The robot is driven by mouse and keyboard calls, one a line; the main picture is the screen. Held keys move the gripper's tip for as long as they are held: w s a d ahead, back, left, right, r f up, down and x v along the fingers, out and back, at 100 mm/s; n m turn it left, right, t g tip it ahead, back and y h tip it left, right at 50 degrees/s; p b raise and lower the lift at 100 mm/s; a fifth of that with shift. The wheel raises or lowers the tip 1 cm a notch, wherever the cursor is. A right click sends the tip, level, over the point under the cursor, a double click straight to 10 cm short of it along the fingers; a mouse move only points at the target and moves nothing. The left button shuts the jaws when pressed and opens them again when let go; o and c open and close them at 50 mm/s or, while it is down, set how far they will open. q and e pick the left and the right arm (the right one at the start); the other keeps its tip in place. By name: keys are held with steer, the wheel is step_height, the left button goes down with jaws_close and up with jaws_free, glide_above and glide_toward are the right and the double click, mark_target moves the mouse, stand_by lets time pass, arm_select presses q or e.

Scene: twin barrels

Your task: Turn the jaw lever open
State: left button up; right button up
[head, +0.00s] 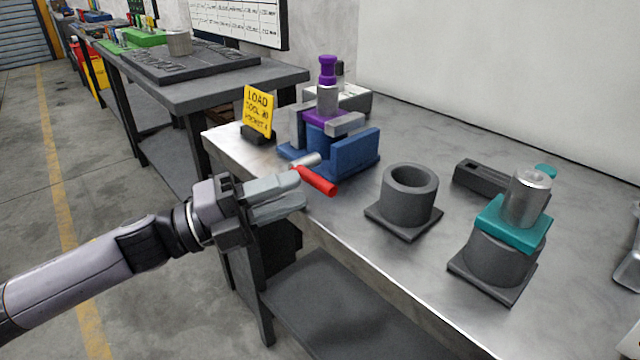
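A blue vise (352,157) with grey jaws stands near the left end of the metal bench. Its jaw lever has a red grip (318,182) and a short silver shaft (305,160), and the red grip slants down to the right toward the bench's front edge. A purple-topped tool holder (327,88) stands upright at the vise. My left gripper (302,192) is at the front edge, just left of the red grip, its pale fingers apart with a gap between them. The upper fingertip overlaps the lever's near side in the picture; I cannot tell whether they touch. My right gripper does not show.
A yellow sign (258,112) stands left of the vise. An empty dark barrel (409,195) stands to the right. A teal holder with a silver cylinder (527,197) sits on a second barrel (497,258). A pale shape (628,268) is cut off at the right edge.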

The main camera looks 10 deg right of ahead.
mark_target(318, 177)
arm_select(q)
steer(key=x, duration=0.5)
jaws_close()
